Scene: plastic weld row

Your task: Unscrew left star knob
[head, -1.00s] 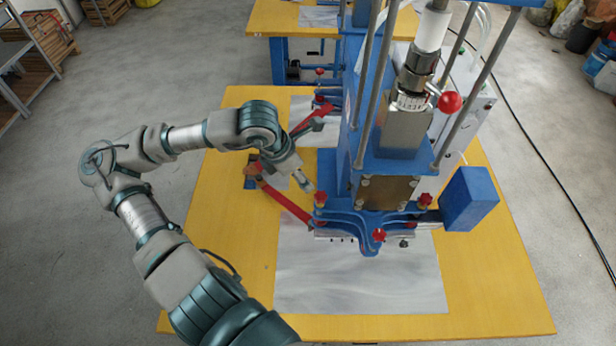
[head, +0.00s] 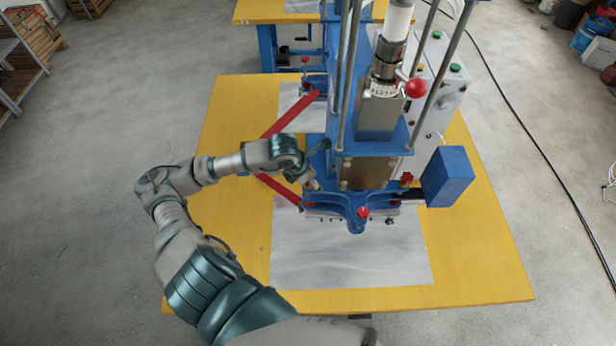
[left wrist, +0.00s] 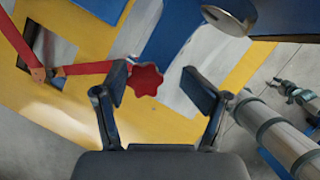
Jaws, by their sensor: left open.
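The left star knob (left wrist: 146,81) is red and lobed in the left wrist view. It lies between the two fingers of my left gripper (left wrist: 160,87), closer to the left finger. The fingers are spread apart. A gap shows on the knob's right side; on its left I cannot tell whether the finger touches it. In the head view my left gripper (head: 314,186) points down at the left front corner of the blue press (head: 365,165) and hides the knob there. My right gripper is not seen.
Other red star knobs are at the press's front centre (head: 363,212) and right (head: 407,178). Red bars (head: 282,189) run beside the press on the left. A blue box (head: 447,177) juts out right. The yellow table (head: 480,270) is clear in front, with a grey sheet (head: 350,265).

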